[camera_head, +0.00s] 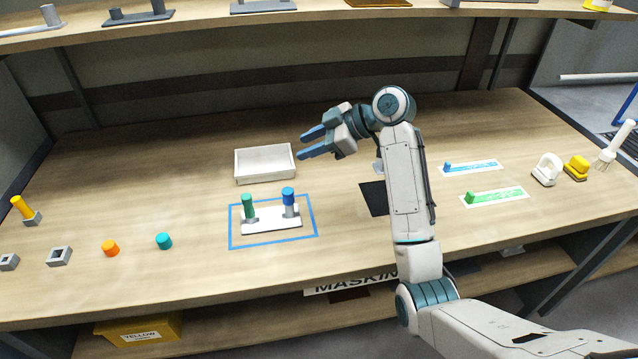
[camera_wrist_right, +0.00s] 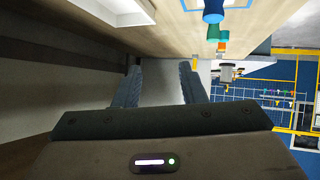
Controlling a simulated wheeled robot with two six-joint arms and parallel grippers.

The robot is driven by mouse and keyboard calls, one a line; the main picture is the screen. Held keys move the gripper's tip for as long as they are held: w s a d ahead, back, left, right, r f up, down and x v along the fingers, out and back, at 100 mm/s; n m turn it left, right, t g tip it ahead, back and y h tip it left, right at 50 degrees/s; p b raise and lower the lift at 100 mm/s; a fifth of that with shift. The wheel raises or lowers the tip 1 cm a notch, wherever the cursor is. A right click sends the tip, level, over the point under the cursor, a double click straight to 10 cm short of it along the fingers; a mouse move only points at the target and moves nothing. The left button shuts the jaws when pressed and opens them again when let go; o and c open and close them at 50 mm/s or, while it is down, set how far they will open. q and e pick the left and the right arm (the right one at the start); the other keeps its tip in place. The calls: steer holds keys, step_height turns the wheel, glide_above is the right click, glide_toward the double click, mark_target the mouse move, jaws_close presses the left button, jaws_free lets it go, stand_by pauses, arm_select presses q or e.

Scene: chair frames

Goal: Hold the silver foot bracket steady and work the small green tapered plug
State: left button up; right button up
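A pale silver foot bracket (camera_head: 271,222) lies flat inside a blue taped outline on the bench. A green plug (camera_head: 248,205) stands upright at its left end and a blue plug (camera_head: 288,196) at its right end. Whether the green one tapers is too small to tell. A smaller green piece (camera_head: 470,197) sits on a green card at the right. My right gripper (camera_head: 306,144) is open and empty, above and behind the bracket, touching nothing. Its spread fingers (camera_wrist_right: 157,85) also show in the right wrist view. My left gripper is not in view.
A white tray (camera_head: 265,179) stands behind the bracket. A teal plug (camera_head: 164,241), an orange plug (camera_head: 110,248) and grey square sockets (camera_head: 59,256) lie at the left. A dark mat (camera_head: 375,199) lies right of the outline. White and yellow tools (camera_head: 547,169) stand far right. A shelf overhangs the back.

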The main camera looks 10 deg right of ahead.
mark_target(296, 214)
steer(key=s+f+n+g, duration=0.1)
steer(key=f, duration=0.1)
steer(key=s+f+g, duration=0.1)
steer(key=f, duration=0.2)
steer(key=s+d+f+n+g+h, duration=0.1)
steer(key=s+f+g, duration=0.1)
steer(key=f, duration=0.1)
steer(key=shift+s+n, duration=0.1)
steer(key=shift+n, duration=0.2)
steer(key=shift+s+a+f, duration=0.1)
steer(key=shift+a+f, duration=0.05)
steer(key=shift+f, duration=0.05)
steer(key=x, duration=0.7)
steer(key=shift+s+a+f, duration=0.1)
steer(key=shift+f, duration=0.1)
jaws_close()
steer(key=shift+o, duration=0.9)
jaws_free()
